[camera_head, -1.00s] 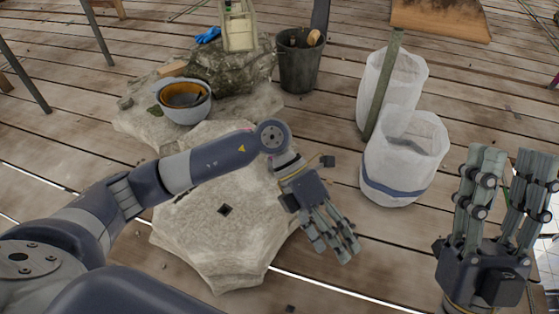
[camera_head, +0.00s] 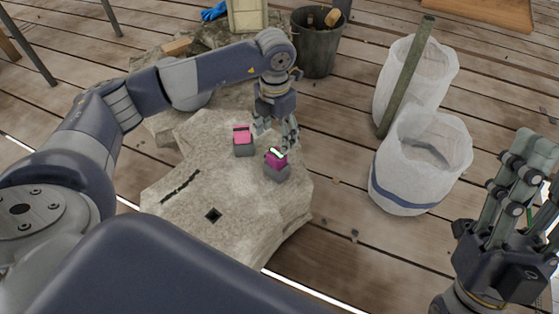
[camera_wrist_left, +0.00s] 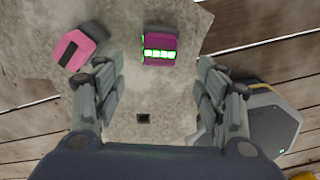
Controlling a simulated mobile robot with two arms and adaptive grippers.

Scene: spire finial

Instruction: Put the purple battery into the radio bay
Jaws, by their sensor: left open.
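The purple battery (camera_head: 275,157) has green lights on one face and is on a grey block on the pale stone slab (camera_head: 165,205). It also shows in the left wrist view (camera_wrist_left: 159,45). A pink block with a dark strip (camera_head: 242,137) is beside it, also on a grey base; it also shows in the left wrist view (camera_wrist_left: 78,48). My left gripper (camera_head: 277,135) is open and empty, just above the battery, with its fingers on either side in the wrist view (camera_wrist_left: 155,68). My right gripper (camera_head: 537,165) is open and empty at the right edge. I cannot identify the radio bay.
A small dark square (camera_head: 213,215) and a dark slit (camera_head: 181,185) mark the slab. Two white sacks (camera_head: 418,165) and a wooden post (camera_head: 408,75) stand to the right. A dark bucket (camera_head: 316,50) stands behind. Bare plank floor lies between slab and sacks.

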